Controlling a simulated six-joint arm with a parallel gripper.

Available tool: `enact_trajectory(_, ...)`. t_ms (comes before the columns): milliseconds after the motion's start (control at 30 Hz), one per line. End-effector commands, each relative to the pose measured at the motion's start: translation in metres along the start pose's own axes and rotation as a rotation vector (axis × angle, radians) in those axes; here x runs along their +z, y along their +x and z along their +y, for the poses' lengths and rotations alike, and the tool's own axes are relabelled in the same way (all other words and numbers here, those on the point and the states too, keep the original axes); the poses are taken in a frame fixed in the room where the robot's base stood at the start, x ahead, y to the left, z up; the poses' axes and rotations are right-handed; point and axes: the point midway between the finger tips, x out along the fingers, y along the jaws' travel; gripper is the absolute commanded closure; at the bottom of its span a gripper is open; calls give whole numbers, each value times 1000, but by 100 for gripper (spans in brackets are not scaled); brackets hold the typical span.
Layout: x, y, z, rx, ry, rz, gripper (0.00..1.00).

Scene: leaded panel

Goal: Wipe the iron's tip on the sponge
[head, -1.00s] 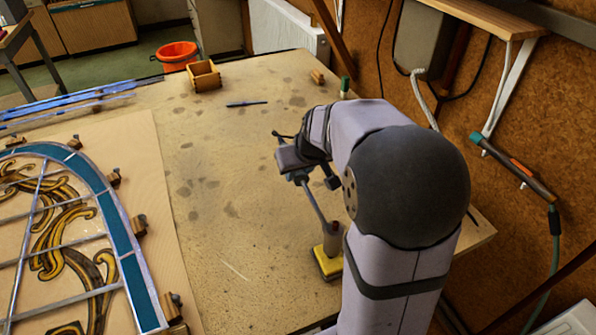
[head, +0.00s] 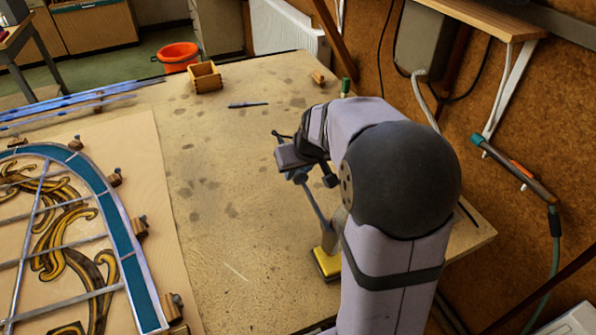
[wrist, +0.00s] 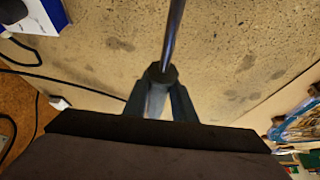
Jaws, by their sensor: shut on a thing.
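My gripper (head: 300,176) is shut on the iron (head: 314,204), whose thin grey shaft slants down and to the right from the jaws. In the wrist view the jaws (wrist: 160,98) close around its grip, and the dark shaft (wrist: 174,35) runs out past the top edge. The yellow sponge (head: 326,266) lies on the bench below, partly hidden by my arm. A tan end piece of the iron (head: 328,238) is low over the sponge. Whether the tip touches it I cannot tell, as my arm hides part of that spot.
The leaded panel (head: 130,270) lies at the left, held by several wooden blocks. A small wooden box (head: 205,77) and a dark pen-like tool (head: 248,104) lie at the back. A green-ended tool (head: 515,168) hangs at the right wall. The bench middle is clear.

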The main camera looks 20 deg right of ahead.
Motion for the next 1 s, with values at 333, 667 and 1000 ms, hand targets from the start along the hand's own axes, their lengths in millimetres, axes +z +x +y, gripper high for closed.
enact_trajectory(333, -2, 0, 0, 1, 0, 4, 100)
enact_trajectory(667, 4, -2, 0, 1, -1, 2, 100)
enact_trajectory(1000, 10, -5, 0, 0, -1, 0, 100)
